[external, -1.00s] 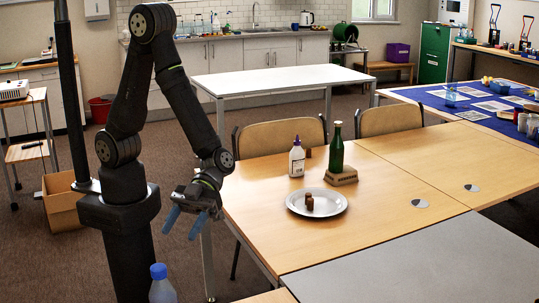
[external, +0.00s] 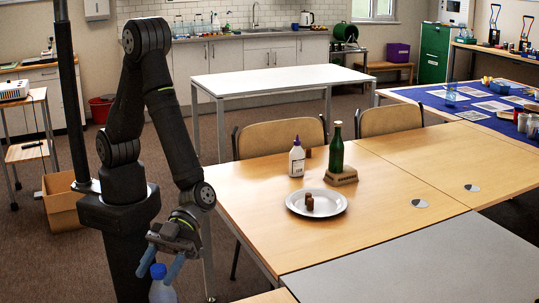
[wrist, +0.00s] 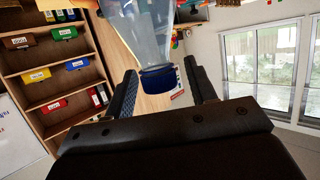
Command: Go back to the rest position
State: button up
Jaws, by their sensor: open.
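My gripper (external: 161,272) is at the lower left in the external view, pointing down with its blue fingers spread. A clear bottle (external: 162,292) with a blue cap (external: 158,271) stands at the bottom edge there. The cap appears between the two fingers. In the wrist view the clear bottle (wrist: 150,32) with its blue cap (wrist: 158,78) lies in line with the gap between my open fingers (wrist: 160,88). I cannot tell whether a finger touches it.
On the wooden table (external: 300,244) are a plate (external: 330,207) with small brown pieces, a white bottle (external: 296,158) and a green bottle (external: 336,149) on a wooden block (external: 341,175). The table's front part is bare. A shelf with coloured boxes (wrist: 69,64) shows in the wrist view.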

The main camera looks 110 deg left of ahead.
jog(key=shift+a+r, duration=0.15)
jog(key=shift+r, duration=1.5)
jog(key=shift+f, duration=0.1)
